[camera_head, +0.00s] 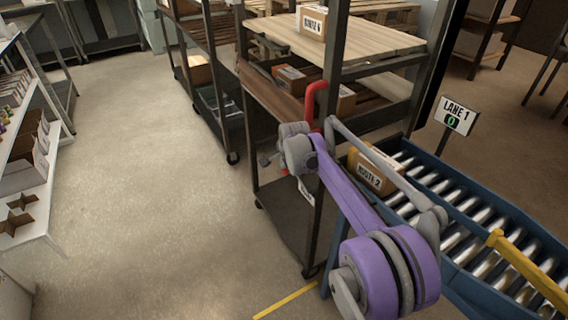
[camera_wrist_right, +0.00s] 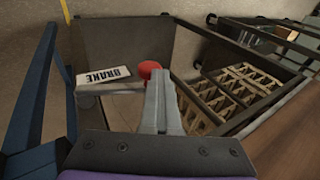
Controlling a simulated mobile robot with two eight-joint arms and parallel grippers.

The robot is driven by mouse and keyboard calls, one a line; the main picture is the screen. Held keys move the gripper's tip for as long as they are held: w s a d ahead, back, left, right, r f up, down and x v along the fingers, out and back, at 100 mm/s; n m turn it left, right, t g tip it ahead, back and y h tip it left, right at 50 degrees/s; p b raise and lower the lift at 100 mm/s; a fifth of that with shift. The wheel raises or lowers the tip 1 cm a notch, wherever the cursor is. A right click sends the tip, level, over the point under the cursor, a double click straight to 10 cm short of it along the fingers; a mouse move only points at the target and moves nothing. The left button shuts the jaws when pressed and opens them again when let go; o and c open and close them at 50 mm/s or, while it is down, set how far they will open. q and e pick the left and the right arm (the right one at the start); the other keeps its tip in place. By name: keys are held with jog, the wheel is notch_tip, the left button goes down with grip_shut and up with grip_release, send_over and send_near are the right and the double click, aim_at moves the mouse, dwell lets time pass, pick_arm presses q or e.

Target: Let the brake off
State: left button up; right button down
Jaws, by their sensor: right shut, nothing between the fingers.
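The brake label (camera_wrist_right: 105,75) is a white plate reading BRAKE in the right wrist view. A round red knob (camera_wrist_right: 151,69) sits at its right end, just beyond my fingertips; I cannot tell whether they touch. My right gripper (camera_wrist_right: 160,82) has its grey fingers together with nothing between them. In the head view my right gripper (camera_head: 268,160) is beside the dark rack cart (camera_head: 331,50), left of its front post. A white plate (camera_head: 306,191) shows partly behind my purple arm there. My left gripper is not in view.
A bent red handle (camera_head: 315,95) is on the cart post. A blue roller conveyor (camera_head: 447,170) with a ROUTE 2 box (camera_head: 374,172) lies right, beside the LANE 1 sign (camera_head: 458,115). White shelving (camera_head: 38,175) stands left. The aisle floor (camera_head: 150,165) is clear.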

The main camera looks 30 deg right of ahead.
jog(key=shift+s+a+f, duration=0.1)
jog(key=shift+f, duration=0.05)
jog(key=p+v, duration=0.2)
jog(key=v, duration=0.9)
